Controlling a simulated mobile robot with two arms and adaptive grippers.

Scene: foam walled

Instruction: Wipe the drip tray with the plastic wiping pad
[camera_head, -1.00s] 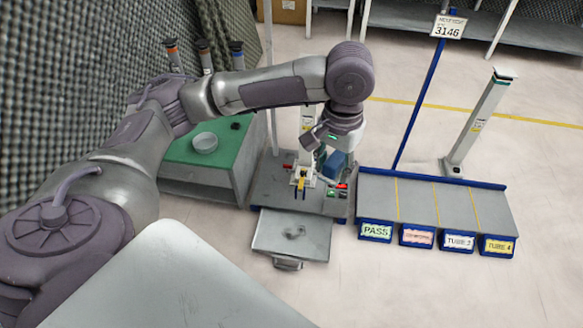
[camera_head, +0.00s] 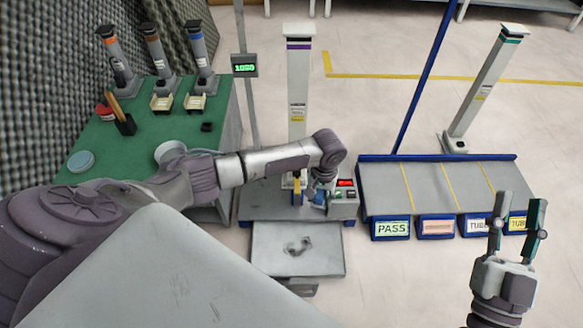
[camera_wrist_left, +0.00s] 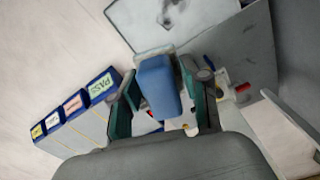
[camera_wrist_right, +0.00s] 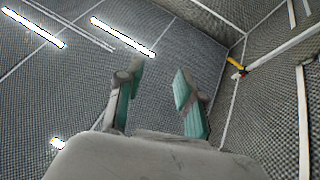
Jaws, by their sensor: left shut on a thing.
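The drip tray (camera_head: 320,262) is a flat grey plate at the front of the test station, with a dark wet-looking mark (camera_head: 298,246) near its middle. It also shows at the top of the left wrist view (camera_wrist_left: 128,24). My left gripper (camera_head: 321,192) is shut on the blue wiping pad (camera_wrist_left: 158,88). In the head view the pad (camera_head: 318,199) is mostly hidden by the gripper and appears just behind the tray, beside the station's buttons; its exact height is unclear. My right gripper (camera_head: 519,203) is open and empty at the right, well away from the tray; its spread fingers show in the right wrist view (camera_wrist_right: 158,92).
The sloped rack (camera_head: 410,185) with labelled bins lies to the right. A green bench (camera_head: 130,150) with dispensers stands left. Floor in front right is clear.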

